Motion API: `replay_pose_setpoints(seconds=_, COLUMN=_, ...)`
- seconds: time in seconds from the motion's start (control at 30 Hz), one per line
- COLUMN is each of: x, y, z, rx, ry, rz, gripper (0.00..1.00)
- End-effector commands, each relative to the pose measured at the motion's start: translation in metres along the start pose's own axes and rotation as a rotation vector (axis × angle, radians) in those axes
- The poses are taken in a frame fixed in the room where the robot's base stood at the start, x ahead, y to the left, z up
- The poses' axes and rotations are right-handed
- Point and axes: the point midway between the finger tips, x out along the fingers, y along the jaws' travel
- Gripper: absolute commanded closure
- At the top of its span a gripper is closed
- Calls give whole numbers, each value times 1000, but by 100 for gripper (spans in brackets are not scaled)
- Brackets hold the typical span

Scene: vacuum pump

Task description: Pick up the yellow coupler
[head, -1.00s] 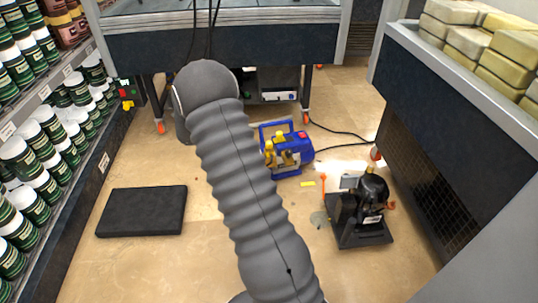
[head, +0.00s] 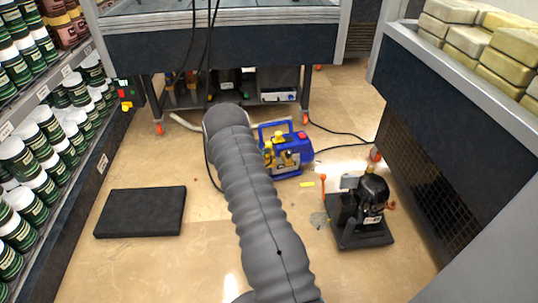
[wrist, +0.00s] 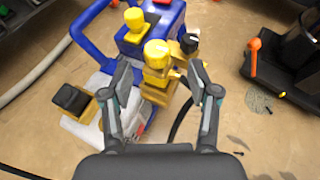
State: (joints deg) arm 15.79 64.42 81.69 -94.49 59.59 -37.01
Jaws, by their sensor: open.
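In the wrist view, my gripper (wrist: 160,76) is open and empty, its two fingers pointing at the blue vacuum pump (wrist: 90,28). A round yellow coupler (wrist: 157,53) with a pale mark shows between the fingertips, above stepped yellow-brass fittings; whether the fingers are level with it I cannot tell. A second yellow piece (wrist: 134,18) stands behind it to the left, on the pump. I cannot tell from its looks which yellow piece is the named coupler. In the head view, the pump (head: 290,160) stands on the floor beside my arm, which hides my gripper.
A black-capped brass fitting (wrist: 72,98) lies left of my fingers and a black knob (wrist: 189,43) right. A black machine with an orange lever (head: 360,215) stands right of the pump. A black mat (head: 140,211) lies left. A cable (head: 345,137) runs behind the pump.

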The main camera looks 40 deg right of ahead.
Motion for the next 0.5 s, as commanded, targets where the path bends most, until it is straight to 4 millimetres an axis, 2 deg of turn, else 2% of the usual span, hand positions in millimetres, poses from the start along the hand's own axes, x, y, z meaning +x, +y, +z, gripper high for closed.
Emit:
replay_pose_setpoints(seconds=0.23, x=17, y=0, z=-1, rx=1, ry=0, rz=-1, gripper=39)
replay_pose_setpoints(seconds=0.5, x=52, y=2, z=-3, rx=1, ry=1, rz=-1, gripper=39)
